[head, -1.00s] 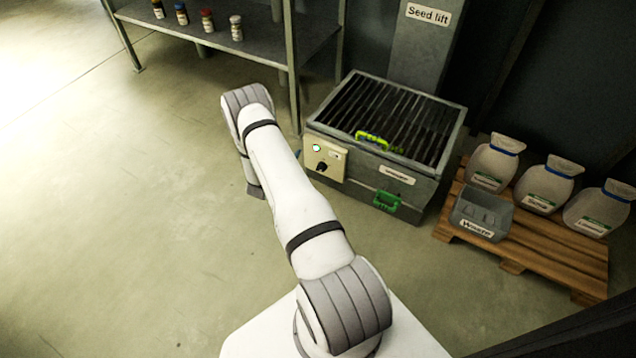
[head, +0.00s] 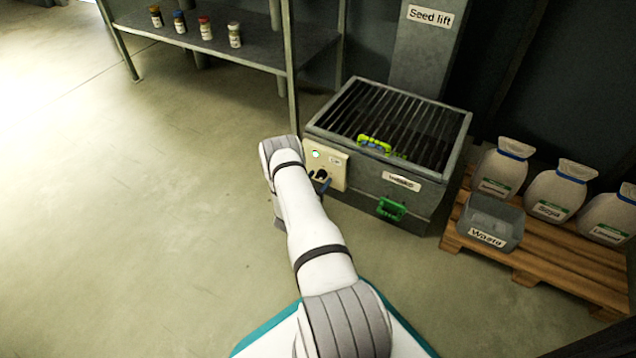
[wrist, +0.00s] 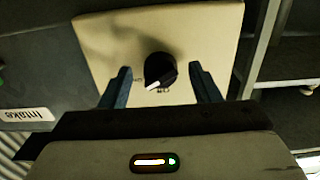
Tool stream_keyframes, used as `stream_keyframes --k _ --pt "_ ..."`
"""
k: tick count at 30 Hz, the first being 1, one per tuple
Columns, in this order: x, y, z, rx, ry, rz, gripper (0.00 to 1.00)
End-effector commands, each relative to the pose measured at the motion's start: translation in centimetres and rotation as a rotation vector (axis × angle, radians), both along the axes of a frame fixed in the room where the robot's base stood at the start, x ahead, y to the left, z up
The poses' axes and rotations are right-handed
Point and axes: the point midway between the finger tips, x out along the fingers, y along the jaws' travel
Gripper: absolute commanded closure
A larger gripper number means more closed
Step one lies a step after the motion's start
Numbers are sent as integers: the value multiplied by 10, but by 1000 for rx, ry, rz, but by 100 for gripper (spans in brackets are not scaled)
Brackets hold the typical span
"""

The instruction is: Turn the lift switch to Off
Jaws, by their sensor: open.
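The lift switch is a round black knob (wrist: 160,68) with a white pointer on a cream panel (wrist: 205,25). In the wrist view the pointer is turned down and to the left. The panel (head: 338,165) is on the front left of the grated intake box, with a small lit indicator above the knob (head: 321,174). My gripper (wrist: 161,72) is open, its blue fingers on either side of the knob with gaps showing. Whether they touch the panel I cannot tell. In the head view my arm hides most of the gripper.
The grated box (head: 425,200) has a green handle on its front and a yellow-green object on its grate. To the right, a pallet (head: 527,262) bears a grey Waste bin (head: 510,222) and white sacks. A shelf (head: 265,50) with small bottles stands behind left. The left floor is clear.

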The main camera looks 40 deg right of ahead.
Motion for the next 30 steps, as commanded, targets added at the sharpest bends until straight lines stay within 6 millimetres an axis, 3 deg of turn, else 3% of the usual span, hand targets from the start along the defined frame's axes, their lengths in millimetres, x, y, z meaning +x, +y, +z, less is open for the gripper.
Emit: stream_keyframes --k 9,25,30 --pt "2 -3 1 0 0 2 43" --pt "2 -2 1 0 0 2 87" --pt "2 -2 0 -2 6 2 88"
